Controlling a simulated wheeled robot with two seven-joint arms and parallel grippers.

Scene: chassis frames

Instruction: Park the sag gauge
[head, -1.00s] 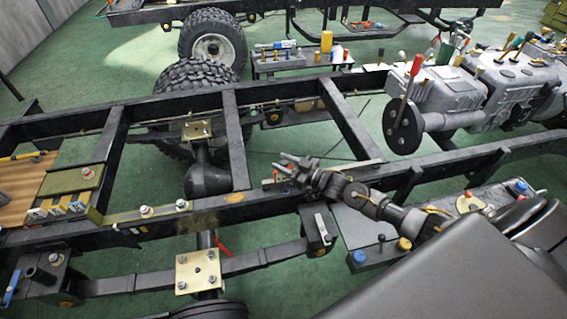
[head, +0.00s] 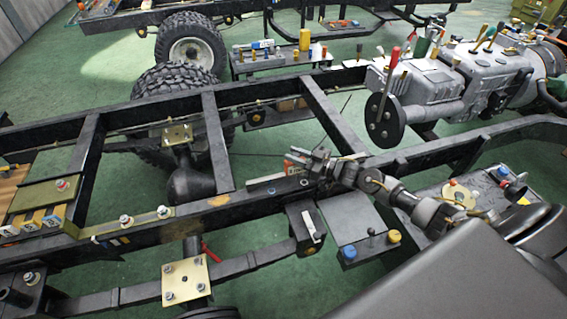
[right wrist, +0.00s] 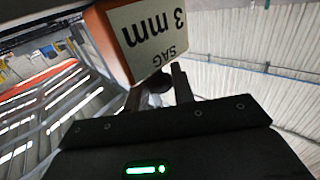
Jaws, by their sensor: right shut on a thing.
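The sag gauge shows in the right wrist view as an orange block with a pale label (right wrist: 150,35) reading "SAG 3 mm", upside down. A dark round knob sits between my right gripper's fingers (right wrist: 158,92), just below the block. In the head view my right gripper (head: 308,160) is over the near chassis rail, shut on the gauge. A bit of orange and a pale bar (head: 264,181) show by the fingers, along the rail's top. The gripper hides part of the gauge, and I cannot tell whether it touches the rail. My left gripper is out of view.
The near rail (head: 150,245) and crossmembers (head: 216,140) frame open gaps. A grey engine (head: 440,90) with upright levers stands at the right. A dark tray with knobs (head: 352,222) sits in front of the rail. A low bench (head: 270,65) with tools stands behind.

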